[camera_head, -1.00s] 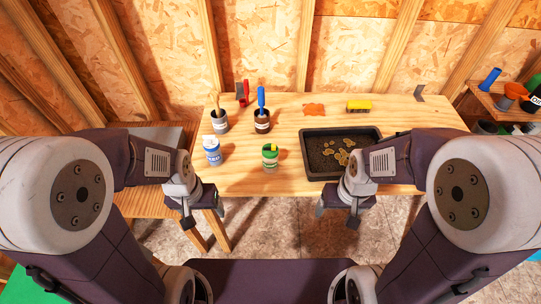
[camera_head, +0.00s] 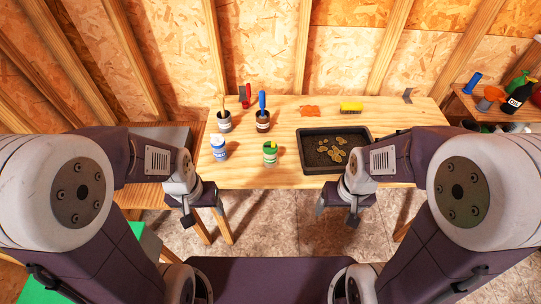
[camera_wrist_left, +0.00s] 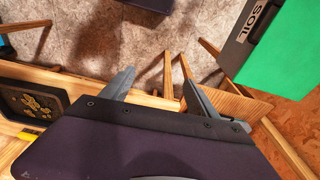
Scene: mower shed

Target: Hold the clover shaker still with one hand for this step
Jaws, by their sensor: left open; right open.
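My left gripper (camera_head: 203,213) is open and empty in front of the table, below and left of the shaker. Its two spread fingers also show in the left wrist view (camera_wrist_left: 155,88), with nothing between them. My right gripper (camera_head: 337,212) is open and empty in front of the dark tray. Neither gripper touches the shaker.
The dark tray (camera_head: 309,163) holds soil with several yellowish patches. Two pots (camera_head: 224,127) (camera_head: 262,126) with tools stand behind the shaker.

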